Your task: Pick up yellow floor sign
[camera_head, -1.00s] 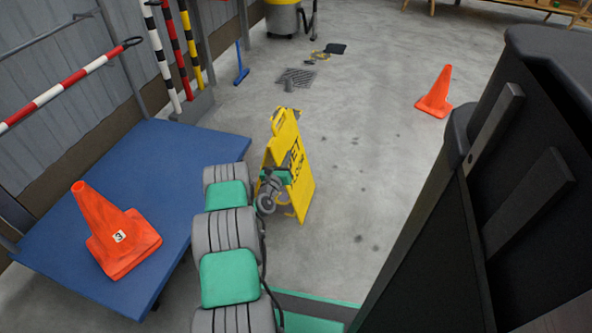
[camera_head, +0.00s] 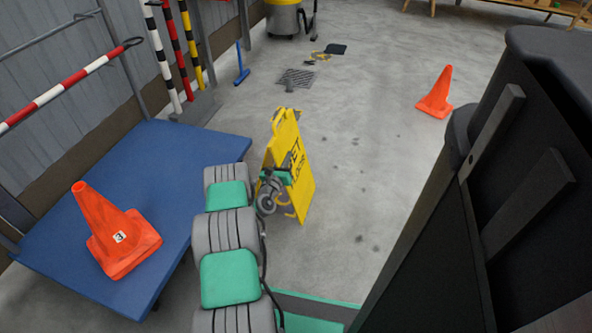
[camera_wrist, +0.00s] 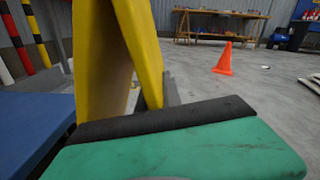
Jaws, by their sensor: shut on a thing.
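The yellow floor sign (camera_head: 298,155), an A-frame with dark lettering, stands upright on the concrete floor just right of the blue platform. My gripper (camera_head: 284,178) is at the sign's near side, about mid-height, and is shut on it. In the wrist view the sign's yellow panels (camera_wrist: 143,45) rise close behind my green and black gripper part, with a grey finger beside the panel. The exact contact is partly hidden by my own gripper and arm.
A blue flat platform (camera_head: 180,146) with an orange cone (camera_head: 112,232) lies left of my arm. Another orange cone (camera_head: 436,93) stands on the floor at right. Striped poles (camera_head: 168,55) stand by the wall. A floor grate (camera_head: 297,77) lies beyond the sign. Open floor surrounds the sign's right side.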

